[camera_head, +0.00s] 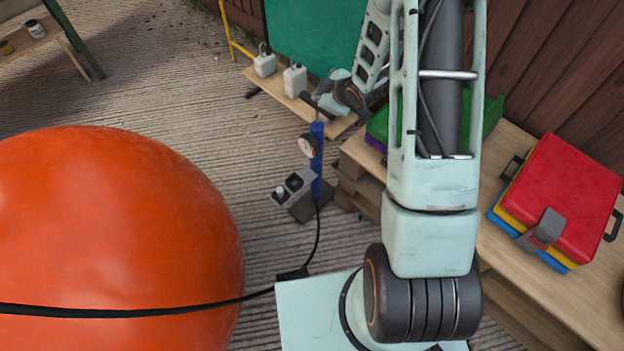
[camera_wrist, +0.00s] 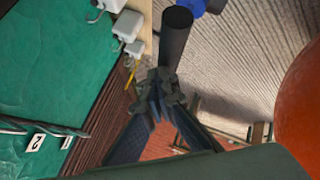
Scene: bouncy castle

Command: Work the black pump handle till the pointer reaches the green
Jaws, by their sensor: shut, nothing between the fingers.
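The blue pump (camera_head: 317,160) stands upright on the ground in the head view, with a round white gauge (camera_head: 307,146) on its side. The gauge's pointer is too small to read. The black pump handle (camera_head: 318,108) is at the pump's top; in the wrist view one end of the handle (camera_wrist: 175,38) shows large, just beyond my fingertips. The blue of the pump (camera_wrist: 194,8) shows at the top edge there. My gripper (camera_wrist: 160,85) is shut and empty, right by the handle; I cannot tell whether it touches. In the head view my gripper is partly hidden by the arm.
A big orange ball (camera_head: 110,230) fills the left. A black hose (camera_head: 140,311) runs across it to the pump's foot. White jugs (camera_head: 294,80) stand on a low plank behind the pump. Wooden pallets (camera_head: 360,175) stand close on its right. A red case (camera_head: 565,195) lies on a table.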

